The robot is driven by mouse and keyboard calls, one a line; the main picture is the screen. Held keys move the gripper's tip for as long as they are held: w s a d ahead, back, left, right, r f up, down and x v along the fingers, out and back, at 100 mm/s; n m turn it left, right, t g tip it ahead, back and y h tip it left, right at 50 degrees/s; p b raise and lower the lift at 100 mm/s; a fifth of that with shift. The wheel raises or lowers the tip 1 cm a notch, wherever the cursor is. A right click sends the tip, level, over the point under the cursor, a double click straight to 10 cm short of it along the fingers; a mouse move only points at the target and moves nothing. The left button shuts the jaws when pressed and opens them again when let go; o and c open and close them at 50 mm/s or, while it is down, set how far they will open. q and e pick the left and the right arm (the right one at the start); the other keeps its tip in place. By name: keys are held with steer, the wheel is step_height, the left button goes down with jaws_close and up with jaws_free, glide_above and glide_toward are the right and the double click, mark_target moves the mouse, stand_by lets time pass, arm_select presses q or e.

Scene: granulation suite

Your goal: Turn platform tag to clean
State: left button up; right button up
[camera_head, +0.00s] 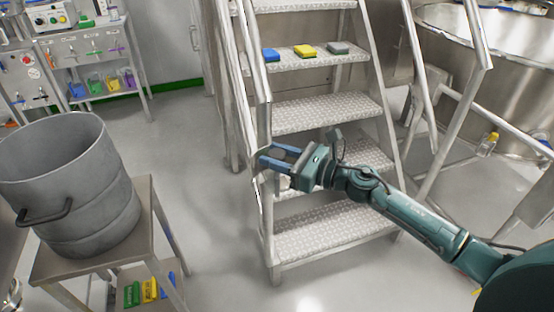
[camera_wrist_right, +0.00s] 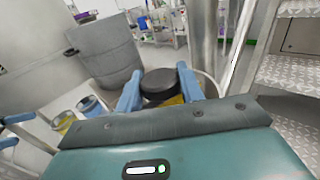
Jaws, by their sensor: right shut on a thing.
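The metal step platform (camera_head: 318,115) stands in the middle of the head view, with treads and sloping handrails. My right gripper (camera_head: 270,157) is at its left handrail, reaching in from the right. In the right wrist view its two blue fingers (camera_wrist_right: 160,92) stand on either side of a dark round piece (camera_wrist_right: 160,82) and are shut on it. A bit of yellow (camera_wrist_right: 173,101) shows just below this piece. I cannot read any tag face or wording; the fingers hide part of that spot. My left gripper is not in the head view.
A grey drum (camera_head: 75,180) stands on a metal table (camera_head: 52,265) at the left, with coloured items (camera_head: 150,290) below. Blue, yellow and grey blocks (camera_head: 305,50) lie on an upper tread. A steel vessel (camera_head: 480,60) is at the right. Floor left of the steps is clear.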

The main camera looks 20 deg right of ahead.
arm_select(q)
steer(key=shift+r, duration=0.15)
arm_select(e)
steer(key=o, duration=1)
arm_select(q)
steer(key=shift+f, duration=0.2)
arm_select(e)
steer(key=shift+s+d, duration=0.1)
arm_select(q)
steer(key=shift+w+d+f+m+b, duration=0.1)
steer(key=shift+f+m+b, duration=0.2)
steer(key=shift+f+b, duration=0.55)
arm_select(e)
steer(key=v, duration=1.3)
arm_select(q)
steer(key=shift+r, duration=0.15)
